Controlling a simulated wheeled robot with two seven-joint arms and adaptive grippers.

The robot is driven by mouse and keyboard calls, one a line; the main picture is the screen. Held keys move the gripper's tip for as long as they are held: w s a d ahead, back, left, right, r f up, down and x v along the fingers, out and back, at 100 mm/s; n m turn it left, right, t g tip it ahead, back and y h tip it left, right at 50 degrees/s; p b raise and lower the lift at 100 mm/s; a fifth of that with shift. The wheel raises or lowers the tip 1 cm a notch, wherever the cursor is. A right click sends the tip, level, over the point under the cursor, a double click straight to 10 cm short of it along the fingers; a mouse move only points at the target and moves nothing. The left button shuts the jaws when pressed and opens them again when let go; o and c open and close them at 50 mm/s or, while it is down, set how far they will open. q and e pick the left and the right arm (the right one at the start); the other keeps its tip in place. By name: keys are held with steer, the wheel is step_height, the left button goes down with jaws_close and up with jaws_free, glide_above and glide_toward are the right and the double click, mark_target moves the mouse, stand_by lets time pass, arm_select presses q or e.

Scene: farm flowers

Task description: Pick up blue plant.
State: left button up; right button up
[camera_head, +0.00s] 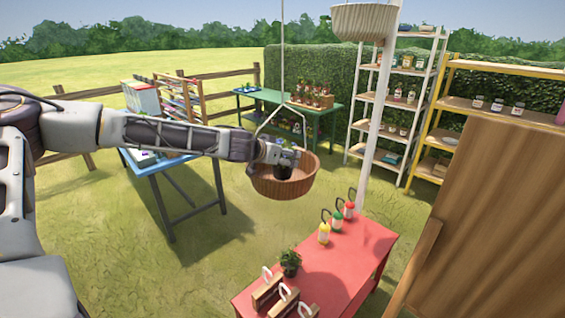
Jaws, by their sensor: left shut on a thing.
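My left arm reaches in from the left, and its gripper (278,156) is at the brown hanging basket (284,189). The gripper is shut on a small dark plant pot (283,172), which shows over the basket's opening. I cannot tell whether the pot touches the basket. My right gripper is not in view.
A red table (345,262) at the front holds a green potted plant (290,262), several bottles and wooden carriers. A blue table (180,167) stands under my left arm. A green table (320,112), a white shelf (372,98) and a yellow shelf (500,66) are behind. A pale post (375,120) stands right of the basket.

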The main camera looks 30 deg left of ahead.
arm_select(q)
step_height(320, 180, up, 4)
steer(key=shift+r+p, duration=0.25)
steer(key=shift+p, duration=0.1)
steer(key=shift+r, duration=0.75)
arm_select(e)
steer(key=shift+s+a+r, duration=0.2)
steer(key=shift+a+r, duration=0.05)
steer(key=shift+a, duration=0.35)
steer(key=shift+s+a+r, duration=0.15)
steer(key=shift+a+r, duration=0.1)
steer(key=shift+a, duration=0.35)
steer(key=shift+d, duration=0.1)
